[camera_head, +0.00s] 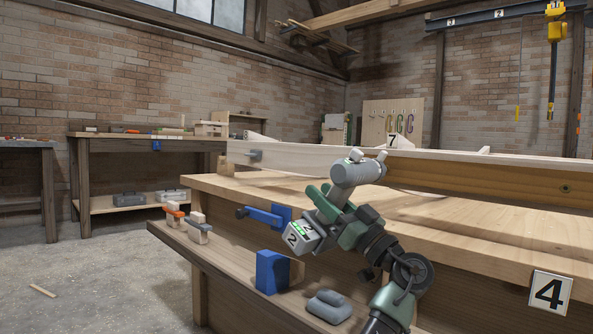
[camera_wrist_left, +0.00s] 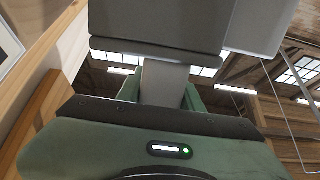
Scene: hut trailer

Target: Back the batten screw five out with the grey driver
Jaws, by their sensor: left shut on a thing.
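My left gripper (camera_head: 337,210), green, is shut on the handle of the grey driver (camera_head: 355,173). The driver's barrel is tilted, with its front end up and to the right, in front of the long batten (camera_head: 470,180). A box-shaped foot marked 2 hangs at the handle's lower left. One dark screw head (camera_head: 566,188) shows on the batten's face, right of the driver and apart from it. I cannot read a number five. In the left wrist view the driver's handle (camera_wrist_left: 163,85) stands between the green fingers. My right gripper is not in view.
The workbench (camera_head: 220,184) carries the batten and a pale board (camera_head: 300,158). Plates marked 7 (camera_head: 392,141) and 4 (camera_head: 550,292) show. A blue clamp (camera_head: 265,216), a blue block (camera_head: 272,271) and grey pieces (camera_head: 329,306) are near my arm. The floor at left is mostly clear.

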